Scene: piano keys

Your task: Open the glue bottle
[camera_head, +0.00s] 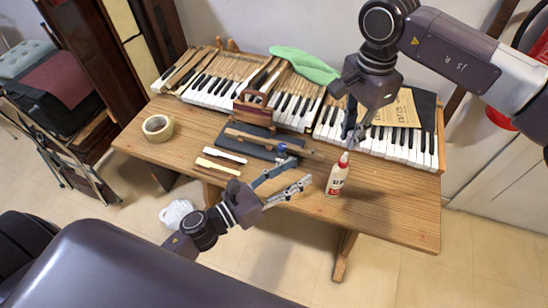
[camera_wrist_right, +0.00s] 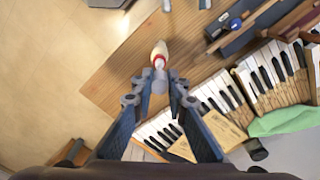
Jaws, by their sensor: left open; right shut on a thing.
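The glue bottle (camera_head: 337,180) is white with a red-and-white label and a narrow tip. It stands upright on the wooden table, right of the middle, near the front edge. My right gripper (camera_head: 350,145) reaches down from above and is shut on the cap at the bottle's tip. In the right wrist view the bottle (camera_wrist_right: 159,53) shows end-on beyond the fingertips (camera_wrist_right: 159,85), which partly hide the cap. My left gripper (camera_head: 296,167) is open and empty, to the left of the bottle and apart from it, with its fingers pointing right.
Piano keyboard sections (camera_head: 240,92) line the back of the table (camera_head: 390,205). A dark mat (camera_head: 235,148) with tools lies left of the bottle. A tape roll (camera_head: 158,127) sits at the left end, and a green cloth (camera_head: 305,64) lies over the keys. Table right of the bottle is clear.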

